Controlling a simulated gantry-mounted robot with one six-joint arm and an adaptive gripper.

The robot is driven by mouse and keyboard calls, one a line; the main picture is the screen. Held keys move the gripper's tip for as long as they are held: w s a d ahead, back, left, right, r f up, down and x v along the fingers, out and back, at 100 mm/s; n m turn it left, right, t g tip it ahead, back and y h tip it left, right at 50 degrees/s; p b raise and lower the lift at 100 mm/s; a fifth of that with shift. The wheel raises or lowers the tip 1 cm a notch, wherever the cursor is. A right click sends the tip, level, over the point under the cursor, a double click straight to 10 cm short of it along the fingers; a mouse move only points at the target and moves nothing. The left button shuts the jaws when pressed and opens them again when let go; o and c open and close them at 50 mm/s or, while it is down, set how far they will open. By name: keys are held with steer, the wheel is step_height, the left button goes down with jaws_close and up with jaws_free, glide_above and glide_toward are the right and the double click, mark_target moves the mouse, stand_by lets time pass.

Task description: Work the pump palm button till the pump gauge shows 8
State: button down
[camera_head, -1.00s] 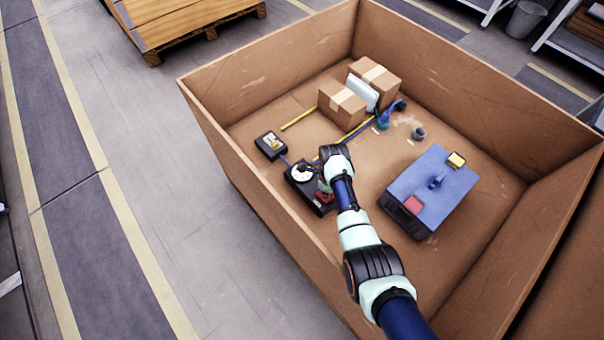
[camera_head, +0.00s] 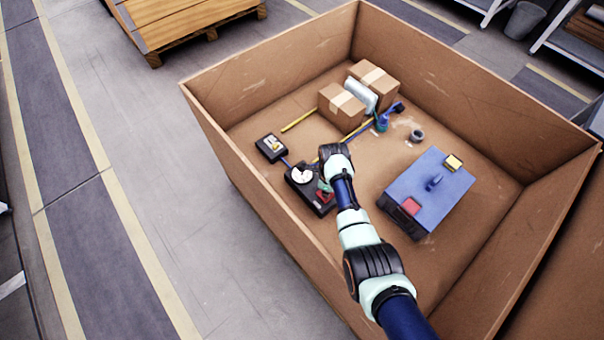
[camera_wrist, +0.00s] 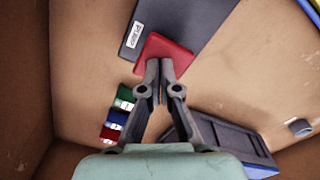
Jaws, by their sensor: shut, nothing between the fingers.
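The pump unit is a black box with a white round gauge (camera_head: 302,173); its reading is too small to make out. In the wrist view a red palm button (camera_wrist: 168,50) sits at the end of a dark box (camera_wrist: 165,20) with a small white label. My gripper (camera_wrist: 161,78) is shut and empty, its fingertips over the near edge of the red button. I cannot tell whether they touch it.
Green, blue and red blocks (camera_wrist: 117,117) lie left of my fingers. A blue box (camera_head: 445,190) stands at the right in the carton (camera_head: 215,140). A small black box (camera_head: 271,147) lies left of the pump unit. Cardboard boxes (camera_head: 341,104) stand at the back.

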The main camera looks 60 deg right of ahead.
step_height(320, 180, down, 3)
steer(key=shift+r+b, duration=0.2)
steer(key=shift+b, duration=0.9)
steer(key=shift+r+p, duration=1.35)
steer(key=shift+p, duration=0.05)
step_height(320, 180, up, 7)
steer(key=p, duration=0.7)
steer(key=shift+r, duration=0.15)
